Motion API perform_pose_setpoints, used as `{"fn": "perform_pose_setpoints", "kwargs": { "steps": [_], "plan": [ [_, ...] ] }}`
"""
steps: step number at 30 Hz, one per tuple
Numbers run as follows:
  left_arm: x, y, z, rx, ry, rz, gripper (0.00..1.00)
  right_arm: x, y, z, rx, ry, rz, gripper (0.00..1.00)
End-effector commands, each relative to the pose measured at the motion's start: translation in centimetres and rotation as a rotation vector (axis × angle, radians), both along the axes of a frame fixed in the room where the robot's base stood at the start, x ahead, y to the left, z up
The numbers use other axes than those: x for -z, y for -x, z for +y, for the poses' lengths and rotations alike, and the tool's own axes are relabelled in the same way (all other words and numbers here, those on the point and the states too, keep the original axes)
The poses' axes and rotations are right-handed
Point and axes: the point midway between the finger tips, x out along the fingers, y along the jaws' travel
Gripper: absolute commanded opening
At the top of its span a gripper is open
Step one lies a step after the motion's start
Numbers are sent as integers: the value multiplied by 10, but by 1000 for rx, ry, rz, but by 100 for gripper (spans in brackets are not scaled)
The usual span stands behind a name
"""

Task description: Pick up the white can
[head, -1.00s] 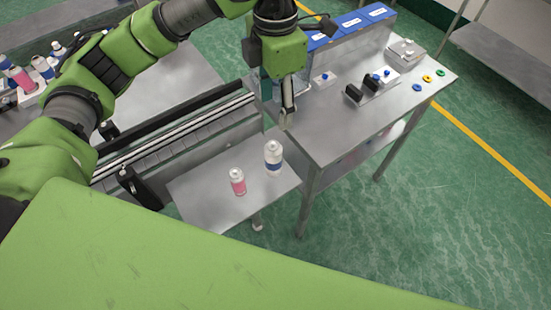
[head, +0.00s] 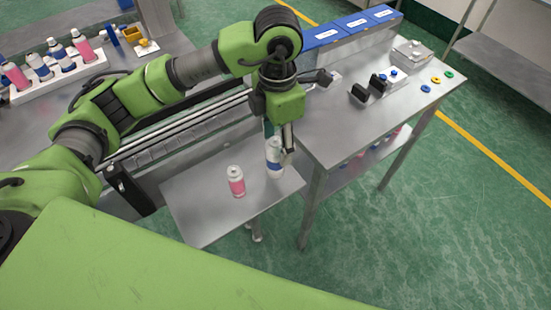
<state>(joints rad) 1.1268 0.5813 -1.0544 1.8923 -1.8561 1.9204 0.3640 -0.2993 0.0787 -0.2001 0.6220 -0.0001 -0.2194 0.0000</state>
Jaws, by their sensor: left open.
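One finger shows on the can's right side; the other is mostly hidden. The fingers look open, and I cannot tell whether they touch the can. My right gripper is not in view.
A taller metal table (head: 330,140) adjoins on the right, with a black fixture (head: 368,90), coloured rings and blue bins (head: 350,30). A conveyor (head: 170,135) runs behind the small table.

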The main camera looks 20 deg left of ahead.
Motion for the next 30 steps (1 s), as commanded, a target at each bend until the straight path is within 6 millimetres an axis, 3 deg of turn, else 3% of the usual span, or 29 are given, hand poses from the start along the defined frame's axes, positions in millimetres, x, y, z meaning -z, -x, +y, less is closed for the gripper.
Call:
{"fn": "perform_pose_setpoints", "kwargs": {
  "steps": [3, 11, 18, 27, 28, 30],
  "plan": [
    [16, 1, 0, -1, 1, 4, 50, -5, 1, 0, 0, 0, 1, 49],
    [35, 2, 1, -1, -1, 4, 50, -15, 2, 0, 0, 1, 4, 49],
    [70, 4, 2, -2, 1, 2, 50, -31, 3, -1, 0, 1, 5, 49],
    [78, 4, 1, 0, 1, -1, 50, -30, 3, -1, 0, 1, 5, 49],
    [78, 4, 1, 0, 1, -1, 48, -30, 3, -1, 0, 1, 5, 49],
    [78, 4, 1, 0, 1, -1, 29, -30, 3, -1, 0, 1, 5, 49]
  ]
}}
